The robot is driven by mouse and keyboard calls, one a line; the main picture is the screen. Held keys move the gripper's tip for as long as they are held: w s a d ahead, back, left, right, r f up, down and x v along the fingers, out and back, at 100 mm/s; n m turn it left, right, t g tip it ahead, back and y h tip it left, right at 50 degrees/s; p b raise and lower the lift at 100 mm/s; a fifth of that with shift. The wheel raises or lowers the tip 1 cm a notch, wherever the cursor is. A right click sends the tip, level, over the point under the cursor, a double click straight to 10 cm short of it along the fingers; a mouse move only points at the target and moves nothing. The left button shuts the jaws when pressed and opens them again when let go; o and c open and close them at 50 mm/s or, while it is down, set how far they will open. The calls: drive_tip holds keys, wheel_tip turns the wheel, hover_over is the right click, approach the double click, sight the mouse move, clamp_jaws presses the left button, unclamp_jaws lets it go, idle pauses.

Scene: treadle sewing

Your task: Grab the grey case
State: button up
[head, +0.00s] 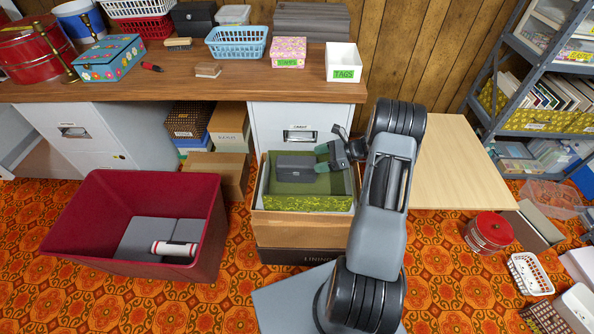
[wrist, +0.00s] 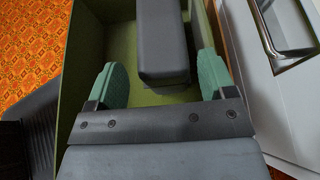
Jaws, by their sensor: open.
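The grey case (head: 295,168) is a small dark grey box lying inside a green-lined open box (head: 310,203) in front of the white drawer cabinet. In the wrist view the case (wrist: 162,40) stretches away from me between the two fingers. My gripper (head: 328,157) is open, with green finger pads, at the right end of the case. In the wrist view my gripper (wrist: 165,83) has one pad on each side of the case's near end, with a gap on both sides. The pads look apart from the case.
The green-lined box's walls rise close around my gripper. A white cabinet (head: 300,116) stands right behind it. A dark red bin (head: 85,215) with grey boxes and a red-and-white roll (head: 174,248) stands left. A wooden board (head: 450,165) lies right. The worktop (head: 220,88) overhangs behind.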

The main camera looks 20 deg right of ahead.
sight(312, 161)
drive_tip(key=b+x, duration=0.1)
drive_tip(key=x, duration=0.3)
drive_tip(key=shift+s+f, duration=0.1)
drive_tip(key=shift+f, duration=0.05)
drive_tip(key=shift+d, duration=0.1)
drive_tip(key=c, duration=0.9)
